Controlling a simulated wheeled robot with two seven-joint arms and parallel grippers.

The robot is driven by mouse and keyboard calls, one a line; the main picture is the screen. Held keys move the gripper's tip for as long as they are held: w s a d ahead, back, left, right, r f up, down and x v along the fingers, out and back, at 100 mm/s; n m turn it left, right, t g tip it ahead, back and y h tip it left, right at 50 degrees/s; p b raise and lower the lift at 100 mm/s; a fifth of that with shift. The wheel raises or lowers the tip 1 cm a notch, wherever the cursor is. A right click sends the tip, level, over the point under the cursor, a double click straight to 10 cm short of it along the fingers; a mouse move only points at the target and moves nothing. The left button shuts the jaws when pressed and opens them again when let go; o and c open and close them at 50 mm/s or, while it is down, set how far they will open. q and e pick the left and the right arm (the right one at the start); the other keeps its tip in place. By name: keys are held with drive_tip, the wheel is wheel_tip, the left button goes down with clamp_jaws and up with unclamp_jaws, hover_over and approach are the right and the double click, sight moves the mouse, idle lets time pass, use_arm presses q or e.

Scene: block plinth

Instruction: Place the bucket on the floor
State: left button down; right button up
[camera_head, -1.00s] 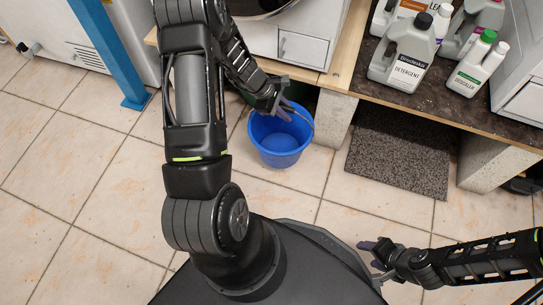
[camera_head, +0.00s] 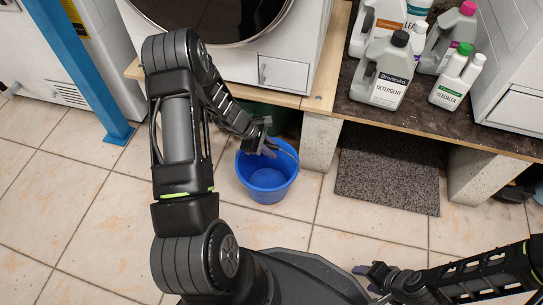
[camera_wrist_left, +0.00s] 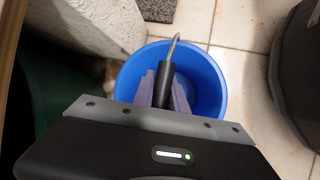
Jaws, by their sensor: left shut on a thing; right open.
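The blue bucket (camera_head: 266,180) stands upright beside a pale block under the wooden platform, low at the floor. The head view does not make clear whether its base touches the tiles. My left gripper (camera_head: 268,149) is shut on its handle above the rim. In the left wrist view the purple-grey fingers (camera_wrist_left: 163,92) hold the dark handle grip (camera_wrist_left: 163,85), with the blue bucket (camera_wrist_left: 205,75) open below. My right gripper (camera_head: 367,278) is open and empty at the lower right, well apart from the bucket. The tiled floor (camera_head: 330,215) lies around the bucket.
A pale block (camera_head: 320,145) stands close to the bucket's right, with a dark mat (camera_head: 388,180) beyond it. A dark green object (camera_head: 268,118) sits behind the bucket. A blue post (camera_head: 85,75) stands left. Detergent bottles (camera_head: 383,75) stand on the platform. Floor in front is clear.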

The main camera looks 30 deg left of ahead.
use_arm(q)
drive_tip(key=shift+f+b, duration=0.75)
drive_tip(key=shift+f, duration=1.05)
drive_tip(key=shift+f, duration=0.2)
drive_tip(key=c, duration=1.3)
unclamp_jaws()
drive_tip(key=shift+c, duration=0.2)
drive_tip(key=shift+r, duration=0.15)
drive_tip(key=p+v, duration=0.4)
drive_tip(key=v, duration=0.8)
